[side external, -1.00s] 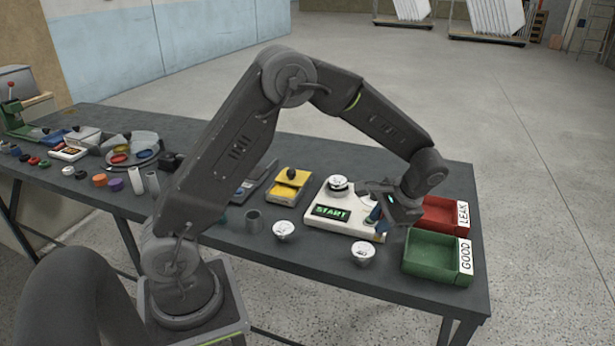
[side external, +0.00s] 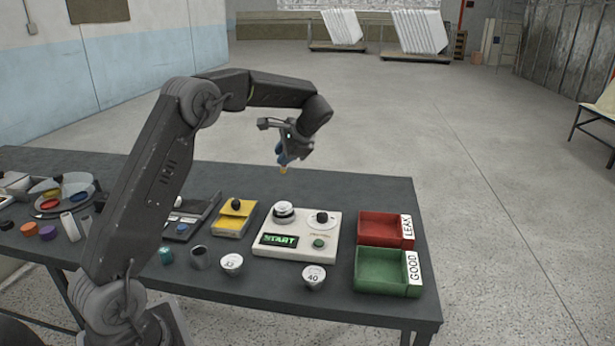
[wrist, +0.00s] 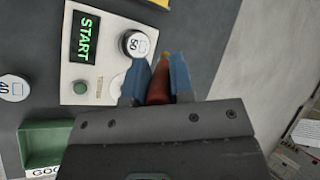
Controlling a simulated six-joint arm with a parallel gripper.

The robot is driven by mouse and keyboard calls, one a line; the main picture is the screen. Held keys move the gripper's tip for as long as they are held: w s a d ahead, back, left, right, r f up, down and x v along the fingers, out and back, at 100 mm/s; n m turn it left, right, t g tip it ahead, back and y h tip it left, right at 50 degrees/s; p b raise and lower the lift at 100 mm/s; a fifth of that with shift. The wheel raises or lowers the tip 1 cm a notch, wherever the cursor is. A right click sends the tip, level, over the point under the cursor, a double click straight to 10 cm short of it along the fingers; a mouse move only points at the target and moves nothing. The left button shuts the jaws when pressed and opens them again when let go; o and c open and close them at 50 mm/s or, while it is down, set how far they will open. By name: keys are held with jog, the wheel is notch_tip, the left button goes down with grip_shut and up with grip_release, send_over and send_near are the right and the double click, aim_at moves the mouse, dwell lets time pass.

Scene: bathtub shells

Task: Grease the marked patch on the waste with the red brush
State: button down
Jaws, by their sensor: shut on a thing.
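A round white waste marked 50 (wrist: 135,43) sits on the tester (side external: 298,246), apart from the brush. Wastes marked 32 (side external: 232,263) and 40 (side external: 314,275) stand on the table in front.
The tester has a lit START display (side external: 278,240), a green button (side external: 318,242) and a black-knobbed dial (side external: 323,218). A red LEAK bin (side external: 380,242) and a green GOOD bin (side external: 382,285) stand right. A yellow block (side external: 233,220) stands left. Air around the gripper is clear.

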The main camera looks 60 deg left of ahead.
jog(key=shift+w+f+x, duration=0.1)
jog(key=shift+x, duration=1.2)
jog(key=shift+w+f+x, duration=0.1)
jog(key=shift+w+x, duration=0.05)
jog(key=shift+x, duration=1.1)
jog(key=shift+d, duration=0.15)
jog(key=shift+w+d+f, duration=1.35)
jog(key=shift+f, duration=2.35)
notch_tip(320, 180, up, 8)
jog(key=s+a, duration=0.2)
jog(key=shift+s+a, duration=0.35)
jog(key=shift+s, duration=0.05)
jog(key=shift+f, duration=0.3)
